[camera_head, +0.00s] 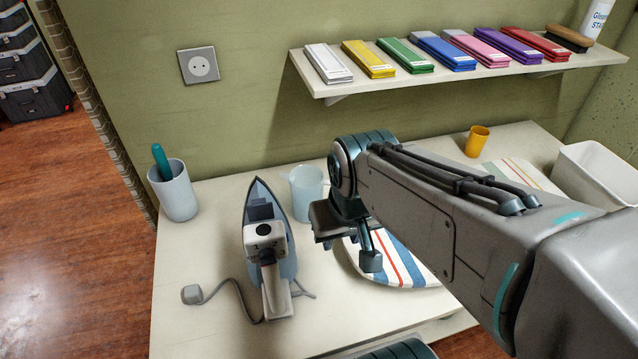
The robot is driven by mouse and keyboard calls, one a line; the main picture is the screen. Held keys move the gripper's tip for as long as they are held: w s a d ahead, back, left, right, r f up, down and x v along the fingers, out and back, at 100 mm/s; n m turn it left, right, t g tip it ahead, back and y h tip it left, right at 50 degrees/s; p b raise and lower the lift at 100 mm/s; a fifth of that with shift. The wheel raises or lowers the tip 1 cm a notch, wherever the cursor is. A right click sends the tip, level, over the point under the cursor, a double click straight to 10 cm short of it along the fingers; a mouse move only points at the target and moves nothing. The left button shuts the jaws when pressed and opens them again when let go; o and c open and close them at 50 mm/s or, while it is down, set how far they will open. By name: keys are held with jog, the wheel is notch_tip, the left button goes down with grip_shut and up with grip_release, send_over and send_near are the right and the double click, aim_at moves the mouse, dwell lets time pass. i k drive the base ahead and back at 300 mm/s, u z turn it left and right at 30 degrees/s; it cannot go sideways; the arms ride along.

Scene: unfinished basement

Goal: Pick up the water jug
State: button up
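The water jug (306,192) is a pale blue, see-through vessel. It stands upright on the white table, behind and to the right of the iron. My gripper (347,247) is just in front and to the right of the jug in the picture, pointing down. Its fingers look spread apart with nothing between them. My wrist overlaps the jug's right edge, so I cannot tell how close they are in depth.
A steam iron (268,250) with a cord stands left of my gripper. A grey cup (176,198) holds a teal-handled item. A striped ironing pad (408,268) lies beneath my arm. A yellow cup (477,141) and a white bin (600,172) stand right. A shelf (345,88) with colored stacks hangs above.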

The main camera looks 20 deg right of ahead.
aim_at(306, 182)
jog(key=k, duration=1)
jog(key=u, duration=1.2)
jog(key=i, duration=0.75)
jog(key=z, duration=1.8)
